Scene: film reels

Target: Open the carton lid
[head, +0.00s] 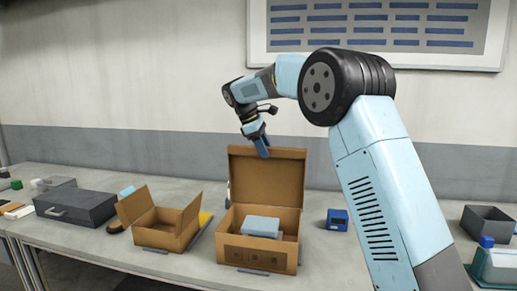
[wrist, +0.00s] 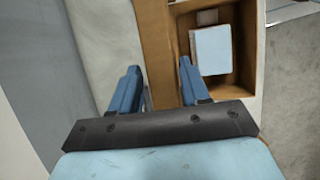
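The brown carton (head: 256,252) stands on the table at the middle of the head view, and its lid (head: 266,178) stands upright at the back, open. A pale blue-grey box (head: 261,227) lies inside the carton; it also shows in the wrist view (wrist: 211,50). My gripper (head: 262,150) is at the top edge of the lid, left of its middle. In the wrist view its two blue fingers (wrist: 156,86) are apart, with a brown strip of the lid (wrist: 155,40) showing between them. I cannot tell whether either finger touches the lid.
A smaller open carton (head: 160,225) stands to the left, with a dark grey case (head: 77,207) beyond it. A small blue device (head: 337,220) sits right of the carton. A grey open bin (head: 487,224) stands at the far right. The wall is behind the table.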

